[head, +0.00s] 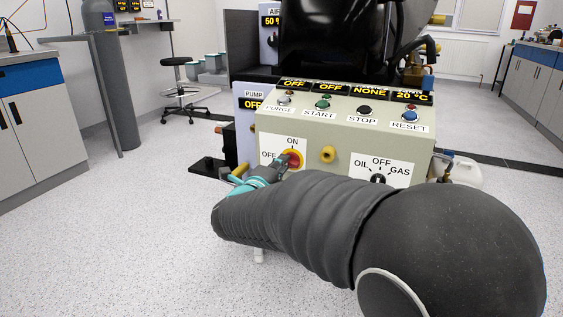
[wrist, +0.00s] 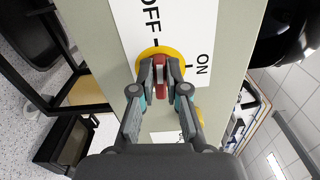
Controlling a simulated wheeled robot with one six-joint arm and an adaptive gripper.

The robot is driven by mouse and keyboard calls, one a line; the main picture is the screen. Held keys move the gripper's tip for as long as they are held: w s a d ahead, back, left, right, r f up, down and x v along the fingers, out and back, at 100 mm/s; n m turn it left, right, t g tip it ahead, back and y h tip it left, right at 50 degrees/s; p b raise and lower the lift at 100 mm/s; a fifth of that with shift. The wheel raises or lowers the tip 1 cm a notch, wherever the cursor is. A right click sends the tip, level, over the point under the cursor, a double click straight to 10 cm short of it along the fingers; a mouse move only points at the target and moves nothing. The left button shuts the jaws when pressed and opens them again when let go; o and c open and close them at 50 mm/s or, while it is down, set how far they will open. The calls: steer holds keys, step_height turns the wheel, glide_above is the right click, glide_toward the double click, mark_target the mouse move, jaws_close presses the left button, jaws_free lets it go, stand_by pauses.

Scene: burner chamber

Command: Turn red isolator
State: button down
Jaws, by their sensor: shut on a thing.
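The red isolator (head: 293,159) is a red knob on a yellow round plate, on a white ON/OFF label at the front left of the control box. In the wrist view the red isolator (wrist: 160,91) sits between my two fingertips, its bar and pale line running towards the OFF mark (wrist: 155,42). The ON mark (wrist: 189,67) is off to the right there. My gripper (head: 281,163) reaches the knob from the front left. In the wrist view my gripper (wrist: 160,75) is shut on the knob's sides. The fingers partly hide the knob and yellow plate.
The control box (head: 345,135) carries PURGE, START, STOP and RESET buttons on its sloping top. An OIL/OFF/GAS selector (head: 378,179) is to the right, with a yellow fitting (head: 327,155) between. A gas cylinder (head: 110,80) and cabinets stand left. The floor at left is clear.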

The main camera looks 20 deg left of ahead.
steer(key=shift+n, duration=0.7)
steer(key=c, duration=1.2)
jaws_free()
steer(key=shift+s, duration=0.1)
steer(key=s, duration=0.8)
steer(key=s+a, duration=0.1)
steer(key=s, duration=0.2)
steer(key=shift+s, duration=0.4)
